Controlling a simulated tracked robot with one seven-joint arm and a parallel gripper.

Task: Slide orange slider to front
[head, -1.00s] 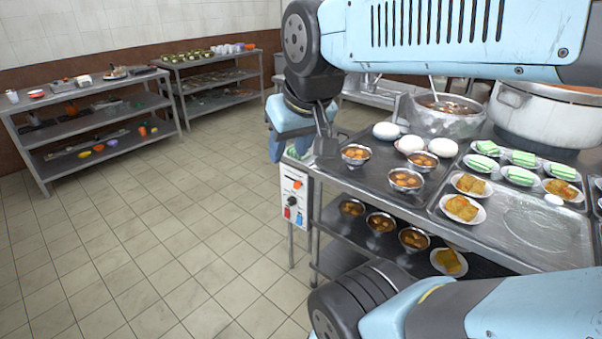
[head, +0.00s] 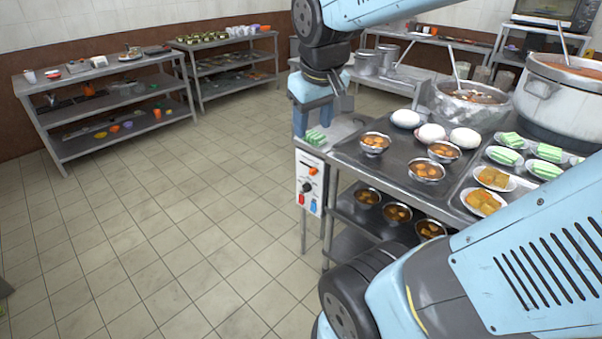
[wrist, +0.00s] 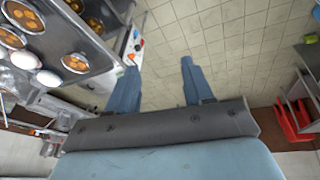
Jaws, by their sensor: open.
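The orange slider (head: 313,170) is a small orange handle near the top of a white control panel (head: 310,181) on the end of the steel counter. Below it on the panel are a black knob and red and blue switches. In the wrist view the panel (wrist: 124,41) shows at the upper left, partly behind the left finger, with a small orange spot that looks like the slider (wrist: 138,47). My gripper (head: 314,122) is open and empty, above the counter end and higher than the slider, apart from it. Its two blue fingers also show in the wrist view (wrist: 158,66).
The counter (head: 345,150) holds bowls of soup (head: 426,172), white domed items (head: 432,133), plates of food and large pots (head: 560,98). The floor (head: 190,230) left of the panel is clear. Shelves stand at the back left.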

